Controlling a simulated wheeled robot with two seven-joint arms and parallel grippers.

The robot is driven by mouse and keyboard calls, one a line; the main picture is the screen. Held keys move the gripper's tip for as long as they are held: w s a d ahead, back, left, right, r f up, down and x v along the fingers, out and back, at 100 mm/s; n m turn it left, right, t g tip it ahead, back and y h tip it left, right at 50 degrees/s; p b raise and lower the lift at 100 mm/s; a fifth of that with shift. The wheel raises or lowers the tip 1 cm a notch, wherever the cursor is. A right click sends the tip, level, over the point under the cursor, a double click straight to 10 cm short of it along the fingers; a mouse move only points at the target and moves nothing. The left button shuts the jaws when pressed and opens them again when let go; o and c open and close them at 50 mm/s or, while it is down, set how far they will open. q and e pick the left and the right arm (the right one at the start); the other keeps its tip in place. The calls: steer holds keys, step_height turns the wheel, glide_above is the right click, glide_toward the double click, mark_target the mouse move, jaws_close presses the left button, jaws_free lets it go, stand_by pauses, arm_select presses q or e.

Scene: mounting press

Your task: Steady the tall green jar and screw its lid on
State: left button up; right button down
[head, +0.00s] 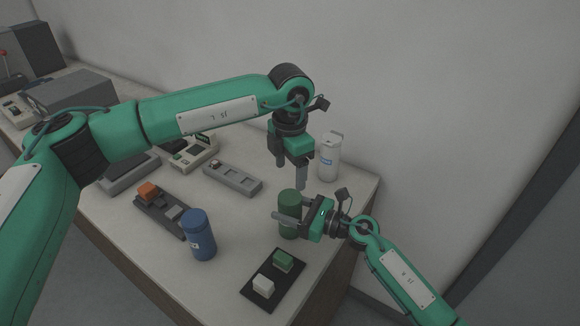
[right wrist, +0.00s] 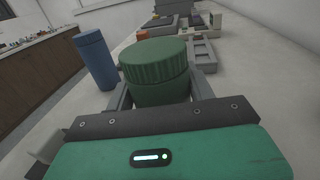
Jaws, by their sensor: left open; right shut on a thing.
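The tall green jar (head: 289,228) stands upright near the right end of the table. My right gripper (head: 292,213) is shut around its side from the right. In the right wrist view, the jar (right wrist: 160,93) sits between the fingers. Its ribbed green lid (right wrist: 153,58) rests on top, with a seam line below it; I cannot tell how tight it is. My left gripper (head: 291,174) is open and empty, pointing down just above the lid.
A blue jar (head: 199,236) stands to the left and a white canister (head: 329,157) behind. In front is a black tray (head: 262,281) with a green and a white block. A grey holder with an orange block (head: 148,192) and a grey slotted bar (head: 232,179) lie further left.

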mark_target(290, 197)
arm_select(q)
steer(key=shift+n, duration=0.3)
steer(key=shift+f, duration=4)
steer(key=shift+c, duration=0.4)
steer(key=c, duration=0.9)
steer(key=o, duration=1.1)
steer(key=shift+o, duration=0.2)
step_height(290, 197, up, 12)
